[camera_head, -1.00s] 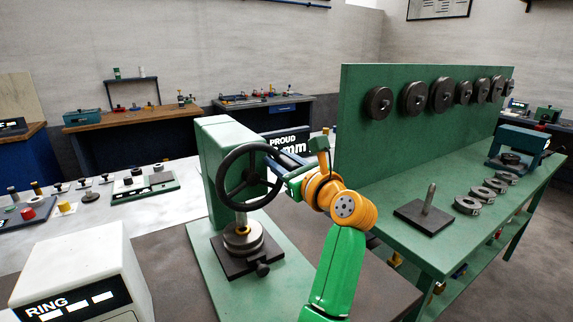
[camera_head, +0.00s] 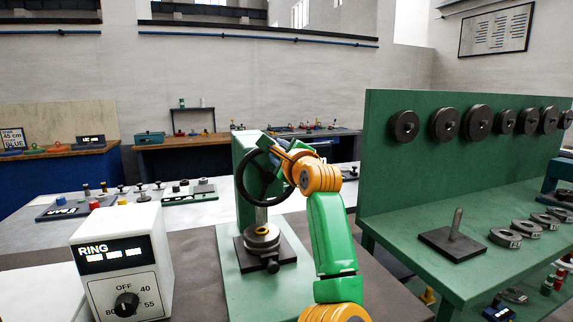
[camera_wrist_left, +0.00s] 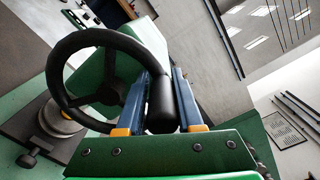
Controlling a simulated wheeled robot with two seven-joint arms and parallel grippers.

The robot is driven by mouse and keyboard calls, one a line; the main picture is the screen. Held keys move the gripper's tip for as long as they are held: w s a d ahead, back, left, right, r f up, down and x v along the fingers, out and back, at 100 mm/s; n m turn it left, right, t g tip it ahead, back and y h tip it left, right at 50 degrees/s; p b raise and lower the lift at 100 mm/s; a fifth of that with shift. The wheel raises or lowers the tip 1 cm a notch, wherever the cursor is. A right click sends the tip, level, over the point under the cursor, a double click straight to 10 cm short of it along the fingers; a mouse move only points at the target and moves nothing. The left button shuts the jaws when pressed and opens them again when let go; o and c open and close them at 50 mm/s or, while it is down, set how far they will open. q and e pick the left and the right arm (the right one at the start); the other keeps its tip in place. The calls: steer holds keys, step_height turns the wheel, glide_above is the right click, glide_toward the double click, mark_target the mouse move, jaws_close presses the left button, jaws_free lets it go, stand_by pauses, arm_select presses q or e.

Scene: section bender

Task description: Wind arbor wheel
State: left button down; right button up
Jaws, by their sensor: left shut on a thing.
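The black arbor wheel (camera_head: 246,186) is mounted on the side of the green press (camera_head: 244,146). Under it, a grey round piece (camera_head: 261,238) sits on a dark base plate below the ram. My left gripper (camera_head: 284,152) is at the wheel's upper right rim. In the left wrist view the wheel (camera_wrist_left: 62,60) is at the left, and the blue fingers of my left gripper (camera_wrist_left: 164,88) are shut on its black handle (camera_wrist_left: 161,108). The arm hides part of the press and wheel. My right gripper is not in view.
A white RING box (camera_head: 122,262) with a dial stands at the front left. At the right, a green bench (camera_head: 400,215) holds a plate with a post (camera_head: 455,228) and several grey rings; dark discs (camera_head: 404,126) hang on its back panel. A white table (camera_head: 70,232) lies behind.

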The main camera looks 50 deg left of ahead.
arm_select(q)
steer(key=shift+s+a+r+n+b, duration=0.15)
steer(key=shift+s+r+n+b, duration=0.3)
steer(key=shift+n, duration=0.35)
steer(key=shift+s+n, duration=0.2)
steer(key=shift+n, duration=0.2)
steer(key=shift+a, duration=0.1)
steer(key=shift+f, duration=0.1)
stand_by(0.8)
steer(key=c, duration=0.9)
jaws_free()
steer(key=shift+o, duration=1.3)
steer(key=shift+s, duration=0.2)
steer(key=b+v, duration=0.4)
steer(key=v, duration=0.3)
steer(key=shift+s, duration=0.35)
